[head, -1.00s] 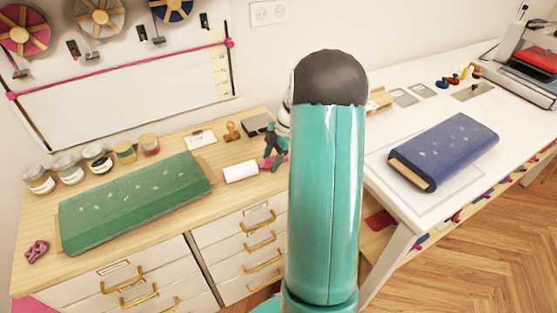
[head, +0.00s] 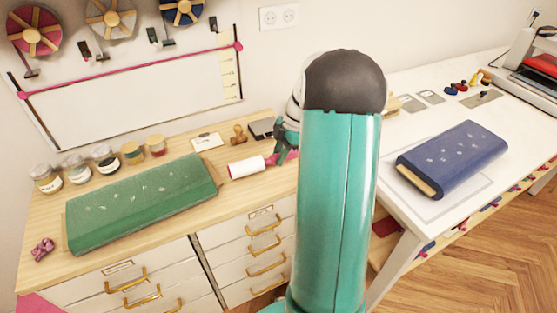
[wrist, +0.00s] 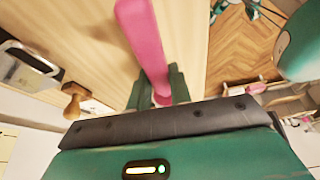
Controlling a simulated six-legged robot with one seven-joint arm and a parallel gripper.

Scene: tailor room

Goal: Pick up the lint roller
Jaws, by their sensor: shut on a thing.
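The lint roller has a white roll (head: 247,167) and a pink handle, over the right part of the wooden bench top in the head view. My gripper (head: 278,152) is at the handle end, partly hidden behind my teal arm. In the wrist view the pink handle (wrist: 145,40) runs between the green fingers of my gripper (wrist: 160,88), which are shut on it. The white roll is not visible there. The roller seems to be just above the bench, but the gap is hard to judge.
A wooden stamp (head: 239,135) and a dark pad (head: 262,128) stand behind the roller. The green fabric bolt (head: 140,203) lies left, with several jars (head: 105,158) behind it. The white table (head: 415,205) to the right bears a blue bolt (head: 452,158).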

